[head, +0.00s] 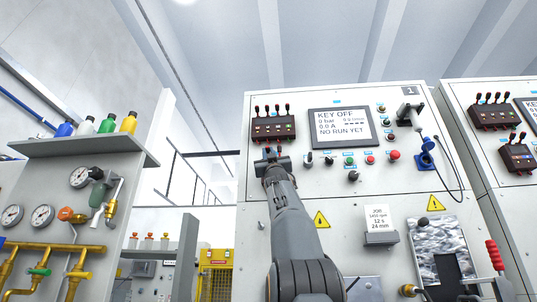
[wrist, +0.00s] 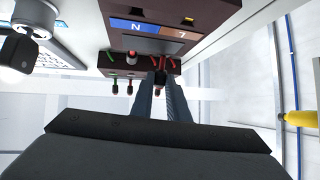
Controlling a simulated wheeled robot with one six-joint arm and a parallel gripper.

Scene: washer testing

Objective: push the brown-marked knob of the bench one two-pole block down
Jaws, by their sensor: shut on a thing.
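The bench one two-pole block (wrist: 205,14) is a dark red-brown box with a blue N mark (wrist: 134,25) and a brown mark (wrist: 178,33), shown upside down in the wrist view. My gripper (wrist: 161,76) has its two fingers close together, in line with the brown mark. It is shut on the brown-marked knob, which is mostly hidden between the fingertips. A red-tipped knob (wrist: 131,57) shows to the left, apart from the fingers. In the head view my gripper (head: 268,154) is at the panel just below the upper block, and the arm hides most of the two-pole block.
The upper block (head: 273,127) with several upright levers sits directly above my gripper. To its right are the display (head: 341,127), reading KEY OFF, several buttons, and a blue connector (head: 426,157) with a cable. A second bench (head: 492,140) stands at right.

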